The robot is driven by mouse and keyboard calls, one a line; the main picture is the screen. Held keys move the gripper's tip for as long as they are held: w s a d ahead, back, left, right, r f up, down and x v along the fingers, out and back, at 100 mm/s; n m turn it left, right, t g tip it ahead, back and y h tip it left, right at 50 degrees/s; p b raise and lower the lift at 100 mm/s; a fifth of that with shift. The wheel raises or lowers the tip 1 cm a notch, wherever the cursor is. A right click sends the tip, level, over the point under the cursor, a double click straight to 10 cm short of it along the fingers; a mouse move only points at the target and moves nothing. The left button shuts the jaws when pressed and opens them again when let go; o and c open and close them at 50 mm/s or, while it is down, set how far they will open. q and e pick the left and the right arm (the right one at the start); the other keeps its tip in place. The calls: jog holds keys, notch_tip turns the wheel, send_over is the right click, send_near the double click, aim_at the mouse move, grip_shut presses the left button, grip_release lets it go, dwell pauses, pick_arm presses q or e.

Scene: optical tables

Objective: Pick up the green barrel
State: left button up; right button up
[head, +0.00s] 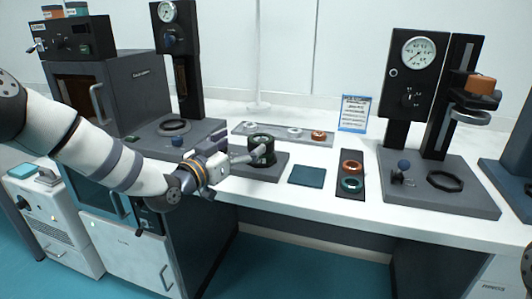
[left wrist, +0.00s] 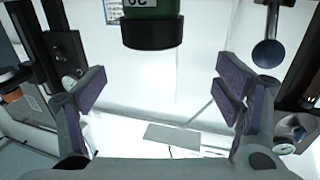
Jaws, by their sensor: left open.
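The green barrel (head: 262,148) stands upright on a dark grey base plate in the middle of the white table in the head view. It has a dark rim and dark lower part. In the left wrist view the barrel (left wrist: 153,10) shows at the top centre, green with a black ring at its end and part of white lettering. My left gripper (head: 240,147) is open just left of the barrel, with one finger near its side. In the left wrist view its purple pads (left wrist: 165,90) are wide apart with nothing between them. I cannot tell whether a finger touches the barrel. My right gripper is not in view.
A dark tray (head: 351,193) with an orange and a teal ring and a teal mat (head: 307,177) lie to the right. A gauge press (head: 408,90) stands further right, another (head: 178,60) at back left. A grey strip (head: 245,130) with small rings lies behind the barrel.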

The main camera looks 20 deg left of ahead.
aim_at(261, 138)
pick_arm(q)
jog(key=w+d, duration=0.1)
jog(key=w, duration=0.1)
jog(key=w+d+f, duration=0.1)
jog(key=w, duration=0.1)
jog(key=w+d+b, duration=0.1)
jog(key=w, duration=0.1)
jog(key=shift+w+f, duration=0.25)
jog(key=shift+f, duration=0.05)
jog(key=shift+w+d+r, duration=0.1)
jog(key=shift+w, duration=0.25)
jog(key=shift+r, duration=0.2)
jog(key=c, duration=1.7)
jog(key=shift+c, duration=0.4)
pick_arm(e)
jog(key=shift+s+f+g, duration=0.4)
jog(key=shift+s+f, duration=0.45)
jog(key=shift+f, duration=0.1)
